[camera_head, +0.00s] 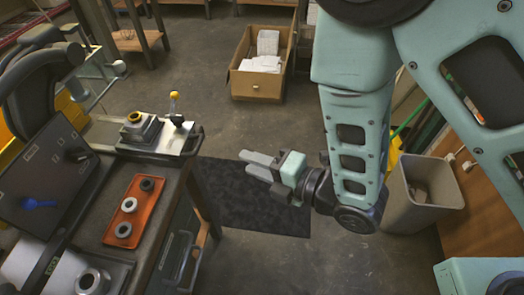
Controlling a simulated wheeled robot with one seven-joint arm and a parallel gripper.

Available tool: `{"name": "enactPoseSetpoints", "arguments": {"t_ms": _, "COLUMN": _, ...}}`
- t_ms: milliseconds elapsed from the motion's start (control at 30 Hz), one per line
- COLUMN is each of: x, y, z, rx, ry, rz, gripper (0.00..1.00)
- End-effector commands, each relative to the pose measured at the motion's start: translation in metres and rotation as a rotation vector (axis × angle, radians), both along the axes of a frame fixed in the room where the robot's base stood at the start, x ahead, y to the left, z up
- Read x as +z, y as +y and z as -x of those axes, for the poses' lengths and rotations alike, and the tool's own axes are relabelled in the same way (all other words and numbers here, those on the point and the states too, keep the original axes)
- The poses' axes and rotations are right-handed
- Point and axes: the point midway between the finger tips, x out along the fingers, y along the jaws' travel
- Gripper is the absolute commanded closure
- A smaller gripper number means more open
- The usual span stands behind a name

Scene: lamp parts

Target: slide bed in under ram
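The bed (130,146), a pale metal plate, sits at the far end of the workbench at left, out to the right of the dark press. My gripper (248,163) is over the floor right of the bench, apart from the bed and handle. Its two grey fingers are apart with nothing between them.
A cardboard box (257,85) with papers, a dark mat (255,215) and a grey bin (425,195) are on the floor. Space between gripper and bench is clear.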

Motion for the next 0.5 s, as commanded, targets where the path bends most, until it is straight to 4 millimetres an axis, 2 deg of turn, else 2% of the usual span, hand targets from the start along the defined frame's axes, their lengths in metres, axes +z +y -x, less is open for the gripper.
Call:
{"name": "enactPoseSetpoints", "arguments": {"t_ms": 67, "x": 0.0061, "y": -0.004, "z": 0.002, "rx": -0.001, "ry": 0.004, "rz": 0.003, "gripper": 0.67}}
{"name": "enactPoseSetpoints", "arguments": {"t_ms": 500, "x": 0.0033, "y": -0.0127, "z": 0.0068, "rx": -0.002, "ry": 0.001, "rz": -0.001, "gripper": 0.67}}
